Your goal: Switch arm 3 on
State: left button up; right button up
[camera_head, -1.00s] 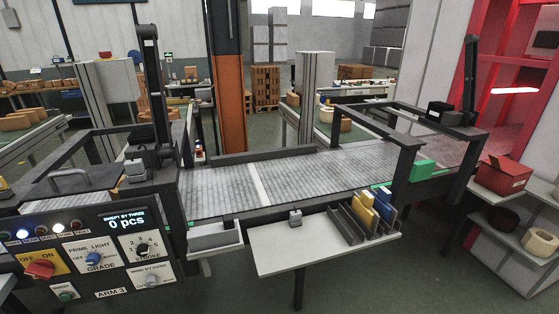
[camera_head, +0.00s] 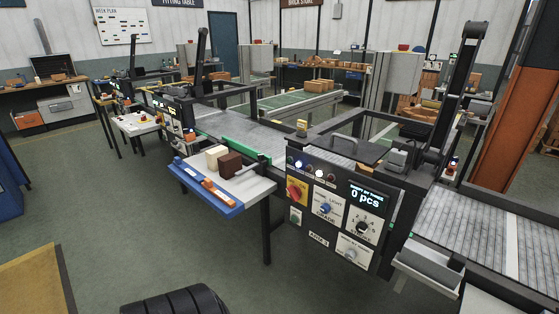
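The arm 3 control panel (camera_head: 335,212) faces me right of the middle, with an "ARM 3" label low on it. A red rotary switch (camera_head: 295,191) sits on a yellow plate at its upper left; which way it points is too small to tell. Beside it are a blue grade knob (camera_head: 325,208), a dark stroke knob (camera_head: 362,227) and a pale lower knob (camera_head: 350,254). A green button (camera_head: 294,217) is below the red switch. The display (camera_head: 367,196) reads 0 pcs. Some small lamps above are lit. Neither of my grippers is in view.
A side table with a blue front edge (camera_head: 222,206) juts out left of the panel, carrying a cream and a brown block (camera_head: 230,164). A grey tray (camera_head: 430,267) hangs at lower right. Green floor between is open.

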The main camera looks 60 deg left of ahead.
aim_at(295, 193)
jog(key=u, duration=1.65)
